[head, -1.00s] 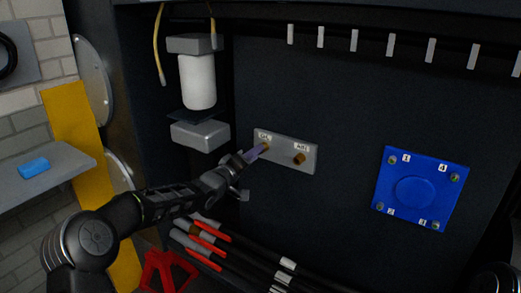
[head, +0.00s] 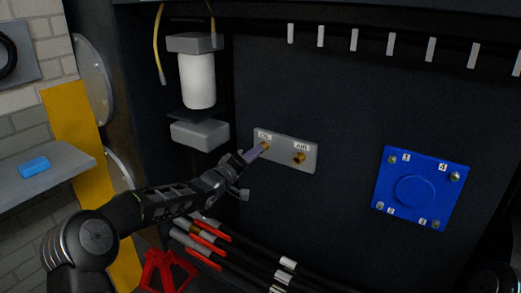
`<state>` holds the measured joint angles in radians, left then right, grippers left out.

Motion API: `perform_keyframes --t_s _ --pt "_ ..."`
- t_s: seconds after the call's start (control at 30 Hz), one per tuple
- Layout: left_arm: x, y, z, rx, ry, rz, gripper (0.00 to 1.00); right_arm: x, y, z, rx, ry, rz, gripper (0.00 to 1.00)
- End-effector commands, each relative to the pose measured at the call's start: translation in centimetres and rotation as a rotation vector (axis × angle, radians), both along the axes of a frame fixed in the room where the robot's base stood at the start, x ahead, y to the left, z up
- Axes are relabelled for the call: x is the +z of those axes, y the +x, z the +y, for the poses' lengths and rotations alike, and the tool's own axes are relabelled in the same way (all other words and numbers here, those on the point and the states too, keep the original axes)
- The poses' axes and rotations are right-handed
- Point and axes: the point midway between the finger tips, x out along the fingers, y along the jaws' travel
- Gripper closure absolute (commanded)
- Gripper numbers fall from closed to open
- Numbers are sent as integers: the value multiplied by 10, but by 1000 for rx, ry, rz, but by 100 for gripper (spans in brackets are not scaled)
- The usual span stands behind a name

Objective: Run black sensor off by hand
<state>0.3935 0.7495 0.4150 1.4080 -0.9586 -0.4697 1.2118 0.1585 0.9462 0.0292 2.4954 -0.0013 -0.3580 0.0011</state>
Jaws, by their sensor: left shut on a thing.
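A light grey plate (head: 281,151) on the dark chassis wall carries two brass ports with small labels above them. My left gripper (head: 245,158) is at the left port and shut on a slim, purple-grey sensor (head: 255,152). The sensor's far end meets the left brass port (head: 265,146); how deep it sits in the port cannot be told. It looks purple-grey here rather than black. The right brass port (head: 299,158) has nothing in it.
A blue square cover (head: 414,190) with corner bolts is at the right. A white filter cylinder (head: 197,81) hangs at upper left. Black hoses with red bands (head: 208,246) run below my left arm. A shelf with a blue block (head: 34,166) is far left.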

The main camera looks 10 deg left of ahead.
Motion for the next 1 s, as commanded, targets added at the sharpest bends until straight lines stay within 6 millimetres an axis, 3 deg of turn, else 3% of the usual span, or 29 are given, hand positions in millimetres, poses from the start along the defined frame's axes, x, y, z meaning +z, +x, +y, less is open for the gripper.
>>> perform_keyframes --t_s 0.4,0.57,0.67,0.8,0.93,1.0 --pt "1 -1 1 1 -1 0 100 2 0 0 0 0 0 64" --pt "5 -1 1 1 -64 27 100 18 0 0 0 0 0 64" --pt "7 -2 2 1 -178 75 100 38 0 0 0 0 0 64" --pt "8 -3 3 5 -465 189 100 68 0 0 0 0 0 64" --pt "0 -3 4 5 -790 315 100 71 0 0 0 0 0 64" --pt "-4 -3 4 3 -973 385 100 63 0 0 0 0 0 64"
